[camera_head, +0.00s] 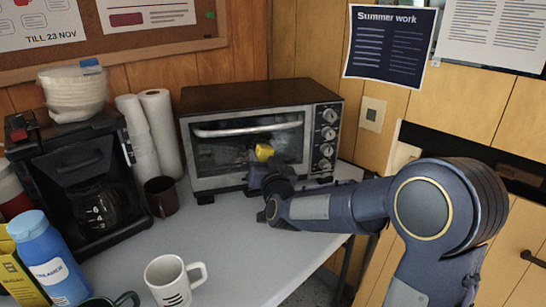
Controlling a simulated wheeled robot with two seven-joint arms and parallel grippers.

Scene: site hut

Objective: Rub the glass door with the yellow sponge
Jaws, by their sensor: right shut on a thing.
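A toaster oven (262,92) stands at the back of the counter, its glass door (222,155) shut beneath a light bar handle. My right gripper (263,160) is in front of the door, right of its middle. It is shut on the yellow sponge (264,152), of which a small part shows at the glass. I cannot tell whether the sponge touches the glass. The gripper's fingers are mostly hidden behind my own wrist. My left gripper is not in view.
A white mug (170,281), a dark brown mug (161,196) and a blue bottle (48,262) stand on the counter (235,240). A coffee maker (75,180) and paper rolls (160,130) are left of the oven. The counter's middle is clear.

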